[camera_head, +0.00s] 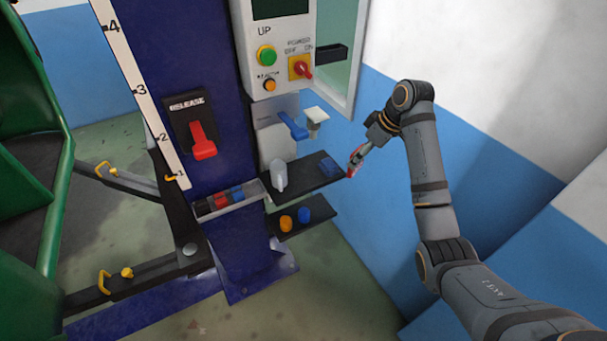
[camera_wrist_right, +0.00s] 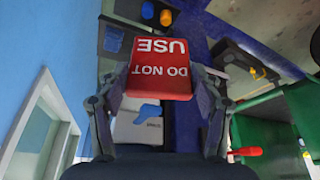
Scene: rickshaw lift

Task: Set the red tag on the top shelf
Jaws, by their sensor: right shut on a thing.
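The red tag (camera_wrist_right: 158,68) reads "DO NOT USE", upside down in the right wrist view. My right gripper (camera_wrist_right: 158,85) is shut on it, one finger at each side. In the head view the tag (camera_head: 355,160) shows small and partly hidden by my right gripper (camera_head: 360,155), just right of the top shelf's outer end. The top shelf (camera_head: 303,172) is a dark ledge on the blue column. A blue item (camera_head: 329,167) lies toward its right end and a white piece (camera_head: 279,177) stands toward its left. My left gripper is out of view.
A lower shelf (camera_head: 322,211) holds an orange and a blue round piece. Above the top shelf, a blue lever (camera_head: 293,125) and a white fitting (camera_head: 316,118) stick out. A control box (camera_head: 277,50) and red release handle (camera_head: 203,142) are on the column.

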